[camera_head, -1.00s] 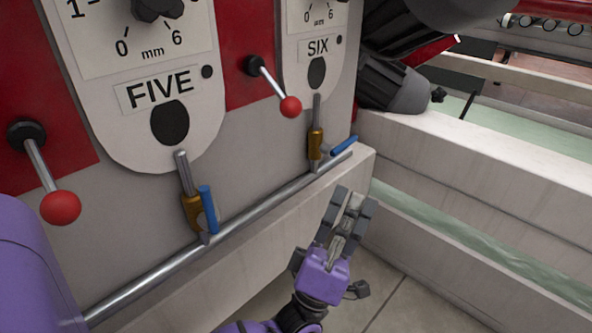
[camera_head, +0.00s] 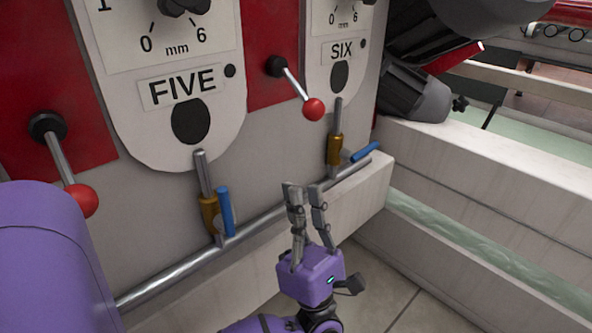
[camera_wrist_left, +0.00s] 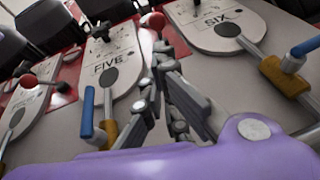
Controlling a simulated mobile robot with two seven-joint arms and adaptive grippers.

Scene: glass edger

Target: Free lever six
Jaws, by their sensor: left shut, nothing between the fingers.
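The SIX plate (camera_head: 339,52) is at the upper middle. A lever with a red ball (camera_head: 313,109) slants down to the right, just left of this plate. Below the plate, a brass valve (camera_head: 334,150) has a blue handle (camera_head: 365,151) tilted up to the right; the handle also shows at the right edge of the left wrist view (camera_wrist_left: 305,46). My left gripper (camera_head: 305,190) is shut and empty, its fingers pointing up. In the head view it appears below the red ball and left of the SIX valve, touching neither visibly. My right gripper is out of view.
The FIVE plate (camera_head: 182,88) has its own valve with an upright blue handle (camera_head: 226,210), left of my gripper. A metal pipe (camera_head: 180,275) runs along the panel's foot. A pale trough wall (camera_head: 480,170) and a dark bulky part (camera_head: 410,88) stand at right.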

